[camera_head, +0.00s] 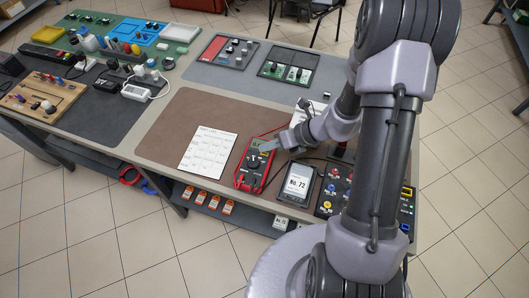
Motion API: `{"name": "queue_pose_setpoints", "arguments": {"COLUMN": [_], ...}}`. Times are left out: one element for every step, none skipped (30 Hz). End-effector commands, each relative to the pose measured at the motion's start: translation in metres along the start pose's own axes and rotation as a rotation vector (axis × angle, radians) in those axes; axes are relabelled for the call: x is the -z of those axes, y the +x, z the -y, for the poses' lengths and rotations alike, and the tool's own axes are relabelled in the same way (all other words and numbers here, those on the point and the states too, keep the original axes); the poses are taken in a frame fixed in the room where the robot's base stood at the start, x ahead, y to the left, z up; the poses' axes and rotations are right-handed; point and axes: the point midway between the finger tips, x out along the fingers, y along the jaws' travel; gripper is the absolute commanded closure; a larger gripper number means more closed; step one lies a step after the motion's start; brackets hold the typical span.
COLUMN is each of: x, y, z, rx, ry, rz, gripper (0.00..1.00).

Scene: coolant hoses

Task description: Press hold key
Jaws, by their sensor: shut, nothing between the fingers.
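A red-framed handheld meter (252,183) with a dark face and a dial lies on the brown mat near the table's front edge. My gripper (270,146) reaches in from the right. Its fingers are shut and empty, with the tips over the upper right part of the meter's face, near its screen. I cannot tell whether the tips touch the meter or hover just above it. The hold key is too small to make out, and the fingers hide part of the face there.
A white printed sheet (207,150) lies left of the meter. A device marked "No. 72" (297,184) lies close to its right, then a dark panel with colored sockets (333,191). Dark leads run beside the meter. Trays and boards fill the table's back and left.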

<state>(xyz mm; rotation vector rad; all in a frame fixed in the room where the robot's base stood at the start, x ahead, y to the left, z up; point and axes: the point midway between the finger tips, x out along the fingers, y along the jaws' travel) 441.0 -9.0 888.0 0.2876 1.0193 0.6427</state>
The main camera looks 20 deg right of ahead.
Motion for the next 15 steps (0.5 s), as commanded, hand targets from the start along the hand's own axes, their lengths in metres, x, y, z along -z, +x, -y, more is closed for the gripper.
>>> {"name": "queue_pose_setpoints", "arguments": {"x": [0.0,0.0,0.0001,0.0004,0.0008,0.0015,0.0022,0.003,0.0039,0.0045,0.0048,0.0049,0.0048,0.0046,0.0044], "y": [0.0,0.0,0.0002,0.0005,0.001,0.002,0.003,0.004,0.0053,0.006,0.0066,0.0067,0.0065,0.0063,0.0061], "z": [0.0,0.0,0.0001,0.0004,0.0007,0.0015,0.0021,0.0029,0.0038,0.0044,0.0047,0.0048,0.0047,0.0045,0.0044], "rx": [0.0,0.0,0.0,0.0,0.0,0.0,0.0,0.0,0.0,0.0,0.0,0.0,0.0,0.0,0.0], "ry": [0.0,0.0,0.0,0.0,0.0,0.0,0.0,0.0,0.0,0.0,0.0,0.0,0.0,0.0,0.0], "rz": [0.0,0.0,0.0,0.0,0.0,0.0,0.0,0.0,0.0,0.0,0.0,0.0,0.0,0.0,0.0], "gripper": [1.0,1.0,1.0,1.0,1.0,1.0,1.0,1.0,1.0,1.0,1.0,1.0,1.0,1.0,1.0]}}
